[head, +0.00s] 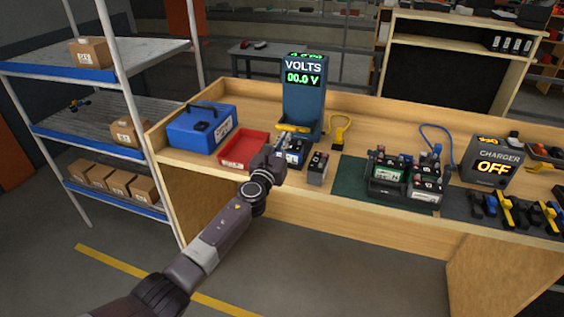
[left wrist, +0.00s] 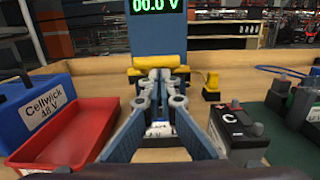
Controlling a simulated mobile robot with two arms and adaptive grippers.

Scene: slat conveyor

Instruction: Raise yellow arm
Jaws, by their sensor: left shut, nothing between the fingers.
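The yellow arm (head: 292,127) is a short bar low on the front of the blue volt tester (head: 304,95), whose display reads 00.0 V. In the left wrist view the yellow arm (left wrist: 160,61) lies across the tester, just beyond my fingertips. My left gripper (head: 279,146) is shut and empty, with its fingertips (left wrist: 153,78) at or just in front of the yellow arm; I cannot tell whether they touch. A battery (head: 293,158) sits at the tester's foot below the gripper, partly hidden by it. My right gripper is not in view.
A red tray (head: 231,163) and a blue Cellwick case (head: 196,134) stand left of the tester. A loose battery (head: 317,168) stands close on the right. Further right are a green mat (head: 346,176) with batteries and a charger (head: 491,163) reading OFF.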

